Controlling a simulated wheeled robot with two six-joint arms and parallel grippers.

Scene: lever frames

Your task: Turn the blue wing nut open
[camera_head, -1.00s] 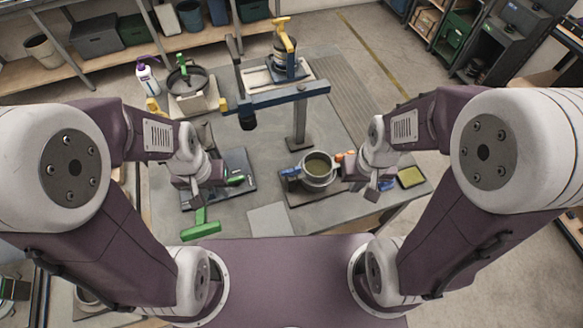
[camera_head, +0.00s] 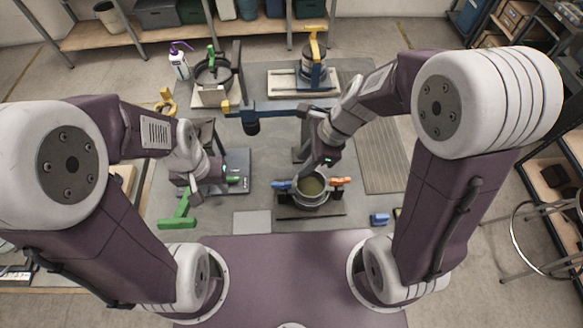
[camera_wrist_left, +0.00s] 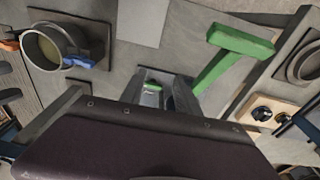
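A round metal pot-like vessel (camera_head: 312,190) sits on a dark plate at the table's middle front. The blue wing nut (camera_head: 281,184) is on its left side and an orange one (camera_head: 341,181) on its right. In the left wrist view the blue wing nut (camera_wrist_left: 80,62) shows beside the vessel's rim. My right gripper (camera_head: 308,168) hangs over the vessel's back edge, right of the blue wing nut; its fingers are too small and dark to judge.
A green T-shaped handle (camera_head: 178,214) lies at the front left. A blue block (camera_head: 380,219) is on the right front. A blue-barred stand (camera_head: 285,104) rises behind the vessel, close to my right arm. A pan (camera_head: 213,72) and a bottle (camera_head: 179,62) are further back.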

